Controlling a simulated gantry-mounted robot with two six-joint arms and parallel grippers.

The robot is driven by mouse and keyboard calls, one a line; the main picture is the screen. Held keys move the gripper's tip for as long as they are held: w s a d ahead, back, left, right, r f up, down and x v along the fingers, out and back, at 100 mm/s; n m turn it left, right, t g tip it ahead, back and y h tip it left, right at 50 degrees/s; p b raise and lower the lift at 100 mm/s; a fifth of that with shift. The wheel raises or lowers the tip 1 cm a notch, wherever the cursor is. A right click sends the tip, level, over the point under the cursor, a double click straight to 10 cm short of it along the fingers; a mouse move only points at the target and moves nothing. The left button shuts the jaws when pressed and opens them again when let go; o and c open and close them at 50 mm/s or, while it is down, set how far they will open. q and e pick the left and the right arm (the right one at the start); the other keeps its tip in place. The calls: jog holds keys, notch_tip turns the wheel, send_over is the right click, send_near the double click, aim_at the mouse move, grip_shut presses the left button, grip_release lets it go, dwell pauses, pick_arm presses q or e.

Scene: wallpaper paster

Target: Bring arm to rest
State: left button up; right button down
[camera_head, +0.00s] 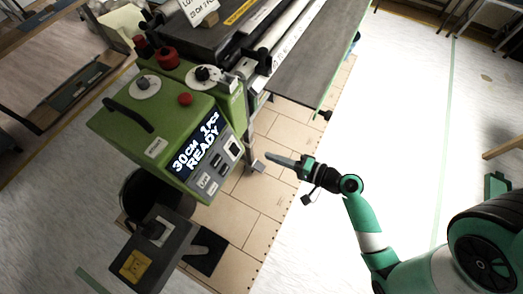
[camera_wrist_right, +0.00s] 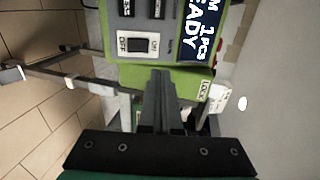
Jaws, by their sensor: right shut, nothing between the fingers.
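My right gripper (camera_head: 272,159) is shut and empty. It hangs in the air to the right of the green wallpaper paster (camera_head: 165,130), pointing left toward its control panel. In the right wrist view my closed fingers (camera_wrist_right: 160,85) reach up in front of the machine's green lower edge, below an ON/OFF rocker switch (camera_wrist_right: 141,45). The panel display (camera_head: 196,150) reads "30CM 1PCS READY". Whether the fingertips touch the machine cannot be told, but the head view shows a gap. My left gripper is not in view.
The paster's long bed and rollers (camera_head: 290,45) extend to the upper right. A grey box with a yellow label (camera_head: 150,255) stands at the lower left. Wooden flooring (camera_head: 255,215) lies under the machine. The pale floor (camera_head: 400,110) to the right is mostly clear.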

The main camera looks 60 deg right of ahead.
jog(key=shift+s+r, duration=0.15)
jog(key=shift+s, duration=0.15)
dwell(0.4)
